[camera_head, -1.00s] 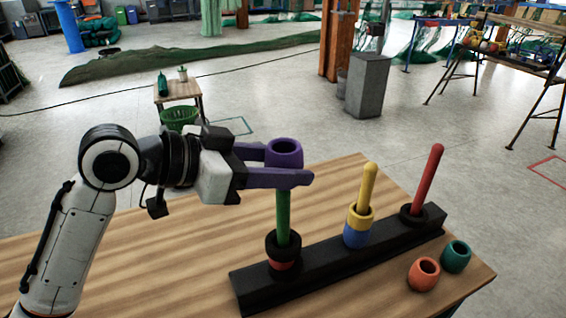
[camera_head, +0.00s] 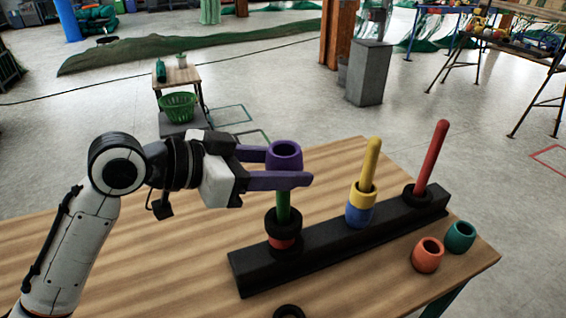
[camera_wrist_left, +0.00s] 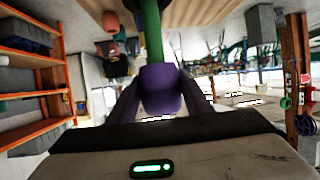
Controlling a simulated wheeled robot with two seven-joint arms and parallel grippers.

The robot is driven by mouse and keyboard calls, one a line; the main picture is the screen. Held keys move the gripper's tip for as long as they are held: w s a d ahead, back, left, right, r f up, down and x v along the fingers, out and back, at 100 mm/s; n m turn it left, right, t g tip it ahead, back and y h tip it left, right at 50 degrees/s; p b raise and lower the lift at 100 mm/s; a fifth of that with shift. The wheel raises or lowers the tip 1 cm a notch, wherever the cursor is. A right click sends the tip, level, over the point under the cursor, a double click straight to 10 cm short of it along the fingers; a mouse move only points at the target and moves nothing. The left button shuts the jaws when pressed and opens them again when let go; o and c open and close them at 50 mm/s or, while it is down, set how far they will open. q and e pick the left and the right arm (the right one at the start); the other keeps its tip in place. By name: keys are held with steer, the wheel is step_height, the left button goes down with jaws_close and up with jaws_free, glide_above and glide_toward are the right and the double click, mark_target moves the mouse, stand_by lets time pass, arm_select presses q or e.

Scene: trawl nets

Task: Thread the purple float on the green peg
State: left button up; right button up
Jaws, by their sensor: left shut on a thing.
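My left gripper (camera_head: 300,169) is shut on the purple float (camera_head: 284,156), its purple fingers on either side of it. The float is upright with its dark hole facing up, over the green peg (camera_head: 283,205). The peg runs up to the float's underside; its tip is hidden and no green shows in the top hole. In the left wrist view the green peg (camera_wrist_left: 152,35) meets the end of the purple float (camera_wrist_left: 160,90), in line with it. A black ring (camera_head: 283,223) and a red float (camera_head: 281,243) sit lower on the green peg, below the fingers. My right gripper is out of view.
The black base (camera_head: 315,247) also carries a yellow peg (camera_head: 370,158) with yellow and blue floats, and a red peg (camera_head: 432,155) with a black ring. Orange (camera_head: 428,255) and teal (camera_head: 460,237) floats lie at the table's right edge. Another black ring (camera_head: 289,312) lies in front.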

arm_select(q)
steer(key=o, duration=1.1)
steer(key=shift+o, duration=0.2)
steer(key=shift+a, duration=0.1)
steer(key=v, duration=1)
steer(key=shift+b, duration=0.35)
